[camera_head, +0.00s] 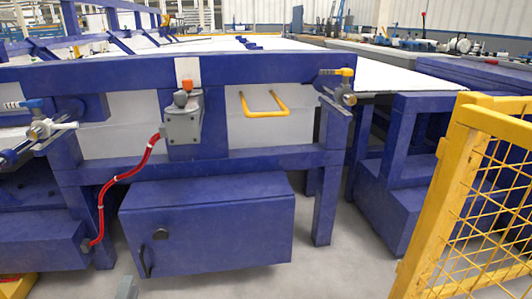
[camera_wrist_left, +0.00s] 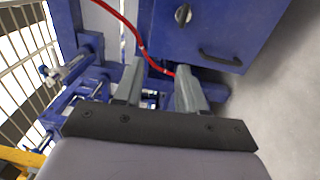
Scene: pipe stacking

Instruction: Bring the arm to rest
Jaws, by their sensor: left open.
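My left gripper (camera_head: 127,288) shows only as a small grey tip at the bottom edge of the head view, in front of the blue cabinet. In the left wrist view, the left gripper's two grey fingers (camera_wrist_left: 158,68) stand apart with nothing between them. The rest of the left arm is hidden from the head view. My right gripper is in neither view.
A blue frame machine (camera_head: 260,162) with a blue cabinet (camera_head: 215,225) below fills the middle. A red cable (camera_head: 128,172) hangs at its left. A yellow mesh fence (camera_head: 470,200) stands at the right. Grey floor (camera_head: 330,270) lies clear between cabinet and fence.

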